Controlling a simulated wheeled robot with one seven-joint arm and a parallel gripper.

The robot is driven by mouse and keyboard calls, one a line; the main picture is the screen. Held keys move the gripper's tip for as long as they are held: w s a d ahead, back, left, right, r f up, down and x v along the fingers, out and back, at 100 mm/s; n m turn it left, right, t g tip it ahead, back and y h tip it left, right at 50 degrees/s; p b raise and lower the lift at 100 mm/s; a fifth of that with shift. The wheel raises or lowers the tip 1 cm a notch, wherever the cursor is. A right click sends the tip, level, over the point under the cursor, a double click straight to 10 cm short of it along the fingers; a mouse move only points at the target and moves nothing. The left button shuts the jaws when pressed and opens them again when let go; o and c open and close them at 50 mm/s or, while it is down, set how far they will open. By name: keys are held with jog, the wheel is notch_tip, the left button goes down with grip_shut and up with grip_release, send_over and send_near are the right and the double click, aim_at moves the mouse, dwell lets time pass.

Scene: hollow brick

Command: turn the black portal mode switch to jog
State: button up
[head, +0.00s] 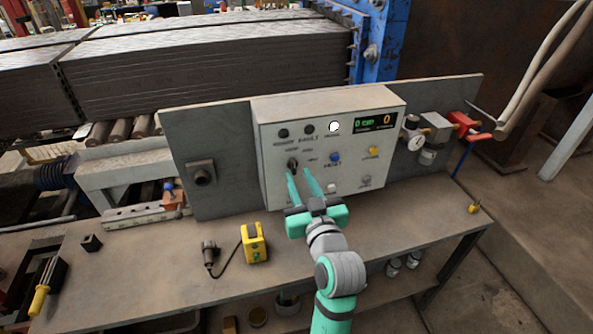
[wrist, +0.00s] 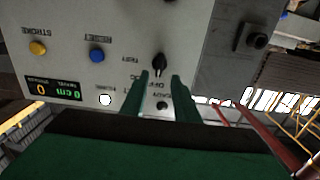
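The black mode switch (head: 292,163) is a small knob with a pointer on the front of the pale control box (head: 281,203). In the wrist view the switch (wrist: 159,62) shows upside down, with lettering around it that is partly covered by a finger; I cannot read its setting for sure. My gripper (head: 299,172) has its two green fingers apart, pointing at the panel. In the wrist view the gripper's tips (wrist: 161,77) lie just short of the knob, one to each side of its lower end. Contact with the knob is not visible.
The box also carries a blue button (head: 335,158), a yellow button (head: 373,150), a lit white lamp (head: 333,127) and a display (head: 375,122). A yellow device (head: 254,243) and a black connector (head: 209,251) lie on the bench (head: 150,275) in front. A gauge (head: 416,140) stands right.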

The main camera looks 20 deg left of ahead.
aim_at(295, 166)
jog(key=shift+x, duration=1.85)
jog(key=shift+d, duration=0.1)
jog(key=shift+c, duration=0.3)
grip_shut()
jog(key=shift+w, duration=0.1)
jog(key=shift+d, duration=0.1)
